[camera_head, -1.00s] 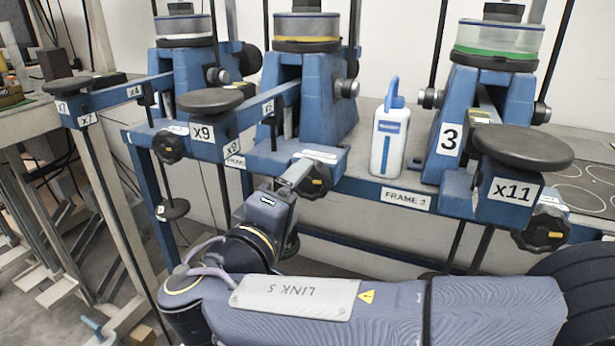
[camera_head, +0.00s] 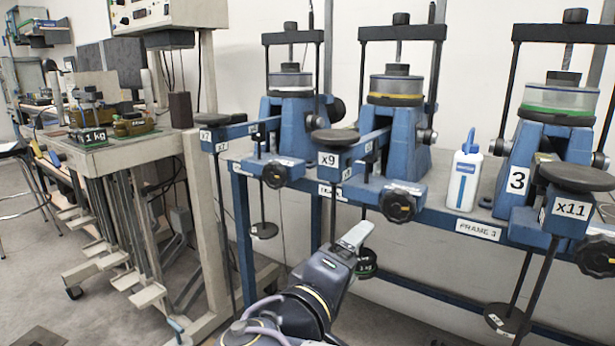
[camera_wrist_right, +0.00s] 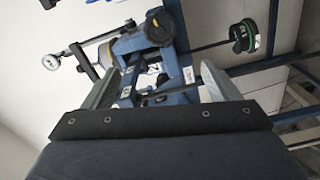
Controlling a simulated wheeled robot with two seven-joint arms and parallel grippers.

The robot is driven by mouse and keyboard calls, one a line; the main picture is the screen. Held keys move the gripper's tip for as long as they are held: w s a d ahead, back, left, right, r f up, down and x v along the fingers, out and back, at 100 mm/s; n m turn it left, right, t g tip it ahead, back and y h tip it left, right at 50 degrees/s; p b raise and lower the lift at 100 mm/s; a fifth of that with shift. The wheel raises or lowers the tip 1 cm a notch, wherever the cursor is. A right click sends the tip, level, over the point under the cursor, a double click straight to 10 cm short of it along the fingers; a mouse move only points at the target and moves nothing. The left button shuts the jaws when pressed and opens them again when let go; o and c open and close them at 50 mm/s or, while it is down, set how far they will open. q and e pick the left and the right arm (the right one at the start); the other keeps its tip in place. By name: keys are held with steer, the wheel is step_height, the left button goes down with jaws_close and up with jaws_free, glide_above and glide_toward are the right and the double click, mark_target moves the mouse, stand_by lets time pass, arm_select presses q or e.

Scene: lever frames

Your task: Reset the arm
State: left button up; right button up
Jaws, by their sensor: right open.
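My right gripper (camera_head: 357,235) is in the lower middle of the head view, in front of the bench and below the middle lever frame (camera_head: 402,140). In the right wrist view its two fingers are spread apart with nothing between them (camera_wrist_right: 160,84). Beyond them that view shows blue frame parts (camera_wrist_right: 150,50). A dark weight with a green band (camera_head: 366,265) hangs just behind the gripper in the head view; whether they touch cannot be told. A similar weight shows in the wrist view (camera_wrist_right: 243,37). My left gripper is not in view.
The left frame (camera_head: 290,125) and the right frame marked 3 (camera_head: 517,180) stand on the same bench. A white bottle (camera_head: 464,180) stands between the middle and right frames.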

steer(key=s+d+f+m+g+y, duration=0.25)
steer(key=d+f+g, duration=0.25)
steer(key=d+f, duration=0.35)
steer(key=s+d+f+m+g+y, duration=0.1)
steer(key=s+d+f+g+y, duration=0.2)
steer(key=d+f, duration=0.5)
steer(key=s+a+f+m+g+y, duration=0.1)
steer(key=s+f+m+y, duration=0.25)
steer(key=s, duration=0.35)
steer(key=s+a+f+m+y, duration=0.1)
steer(key=s+f+m+y, duration=0.1)
steer(key=s+m+y, duration=0.4)
step_height(320, 180, up, 33)
steer(key=s+n+h+p, duration=0.1)
steer(key=n+p, duration=0.1)
steer(key=p, duration=3.1)
steer(key=shift+a+n+p, duration=0.15)
steer(key=shift+n+p, duration=0.15)
